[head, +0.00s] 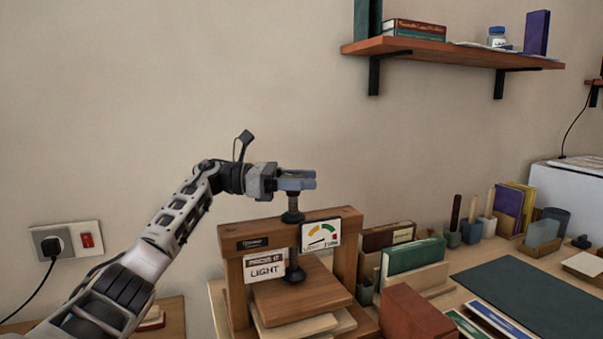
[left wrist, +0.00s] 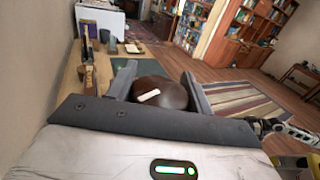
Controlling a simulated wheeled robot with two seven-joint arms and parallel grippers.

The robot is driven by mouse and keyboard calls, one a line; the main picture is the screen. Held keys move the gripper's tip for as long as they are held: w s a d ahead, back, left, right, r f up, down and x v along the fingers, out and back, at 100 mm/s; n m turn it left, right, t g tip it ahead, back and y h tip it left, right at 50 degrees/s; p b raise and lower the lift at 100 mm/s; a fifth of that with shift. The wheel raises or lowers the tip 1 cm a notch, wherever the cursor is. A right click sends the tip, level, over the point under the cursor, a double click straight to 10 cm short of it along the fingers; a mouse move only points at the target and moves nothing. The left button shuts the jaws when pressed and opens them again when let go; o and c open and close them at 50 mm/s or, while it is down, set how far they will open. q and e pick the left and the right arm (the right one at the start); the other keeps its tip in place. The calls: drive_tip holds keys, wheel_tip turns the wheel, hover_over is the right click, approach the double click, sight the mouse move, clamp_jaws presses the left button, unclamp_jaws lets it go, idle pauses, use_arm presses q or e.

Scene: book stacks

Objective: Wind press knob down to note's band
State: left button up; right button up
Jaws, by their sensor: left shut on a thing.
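The wooden press (head: 347,250) stands on the table, with a dark upright screw (head: 293,245) running through its top beam down to a wooden pressing board (head: 300,291). My left gripper (head: 305,180) is shut on the knob at the screw's top. The knob (left wrist: 172,95) shows between the fingers in the left wrist view as a dark brown round top with a white mark; the gripper hides it in the head view. The note (head: 265,268) reads "PRESS IT LIGHT". The gauge (head: 321,235) has coloured bands, orange left and green right; its thin needle is hard to read.
Books (head: 413,256) and a reddish-brown block (head: 416,313) stand close to the press's right. A dark green mat (head: 530,290) lies farther right. A wall shelf (head: 450,52) hangs above right. A robot arm part, likely my right, shows in the left wrist view.

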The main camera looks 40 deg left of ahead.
use_arm(q)
drive_tip(key=shift+a+r+m+g+h, duration=0.1)
drive_tip(key=shift+r+m+g+h, duration=0.3)
drive_tip(key=shift+g+h, duration=0.1)
drive_tip(key=o, duration=0.8)
drive_tip(key=shift+o, duration=0.9)
drive_tip(key=shift+f, duration=0.15)
drive_tip(key=v, duration=1.5)
drive_tip(key=shift+s+a, duration=0.3)
drive_tip(key=shift+s, duration=0.05)
